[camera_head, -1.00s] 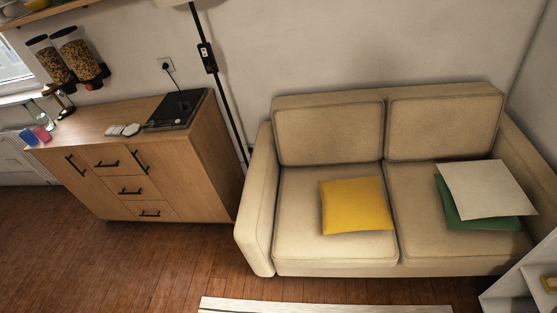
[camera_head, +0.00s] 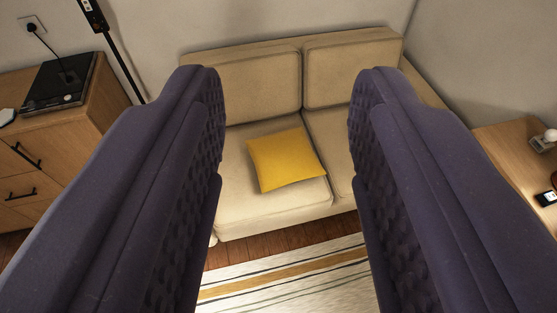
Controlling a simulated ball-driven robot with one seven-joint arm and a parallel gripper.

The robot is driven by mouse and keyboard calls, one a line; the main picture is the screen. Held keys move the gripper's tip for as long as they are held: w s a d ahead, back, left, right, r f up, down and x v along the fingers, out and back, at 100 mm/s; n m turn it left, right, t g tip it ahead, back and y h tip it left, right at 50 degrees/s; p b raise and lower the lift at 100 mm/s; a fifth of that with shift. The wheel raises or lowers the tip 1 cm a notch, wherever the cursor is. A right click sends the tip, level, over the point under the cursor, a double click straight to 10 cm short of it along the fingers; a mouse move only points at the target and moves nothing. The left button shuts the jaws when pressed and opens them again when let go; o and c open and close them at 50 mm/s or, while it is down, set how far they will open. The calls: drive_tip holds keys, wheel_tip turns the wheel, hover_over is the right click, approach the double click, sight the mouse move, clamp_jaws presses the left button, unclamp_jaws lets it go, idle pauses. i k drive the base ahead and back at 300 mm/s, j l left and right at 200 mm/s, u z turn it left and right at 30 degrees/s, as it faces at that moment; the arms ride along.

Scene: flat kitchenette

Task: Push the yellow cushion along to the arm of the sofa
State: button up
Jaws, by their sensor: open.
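The yellow cushion (camera_head: 285,160) lies flat on the left seat of the beige sofa (camera_head: 250,212), a little turned, close to the gap between the two seats. My gripper (camera_head: 285,85) is open and empty, its two dark purple fingers framing the sofa in the picture. The cushion shows between the fingers, apart from them and beyond them. The left arm of the sofa is mostly hidden behind the left finger. The right finger hides part of the right seat, and the white and green cushions are not visible.
A wooden cabinet (camera_head: 90,130) with a black turntable-like device (camera_head: 60,80) stands left of the sofa, with a dark lamp pole (camera_head: 122,62) between. A striped rug (camera_head: 290,275) lies in front. A wooden table (camera_head: 515,165) stands at the right.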

sight(280, 159)
drive_tip(key=i+l+u, duration=0.1)
drive_tip(key=i+l, duration=0.15)
drive_tip(key=i+l+u, duration=0.1)
drive_tip(key=i+l, duration=0.2)
drive_tip(key=i+l+u, duration=0.15)
drive_tip(key=i+l, duration=0.15)
drive_tip(key=i+l+u, duration=0.1)
drive_tip(key=i+l, duration=0.15)
drive_tip(key=i+l+u, duration=0.1)
drive_tip(key=l, duration=0.4)
drive_tip(key=i+l+u, duration=0.1)
drive_tip(key=i+l, duration=0.25)
drive_tip(key=i+l+u, duration=0.1)
drive_tip(key=l, duration=0.3)
drive_tip(key=i+l+u, duration=0.15)
drive_tip(key=i+l, duration=0.15)
drive_tip(key=l, duration=0.15)
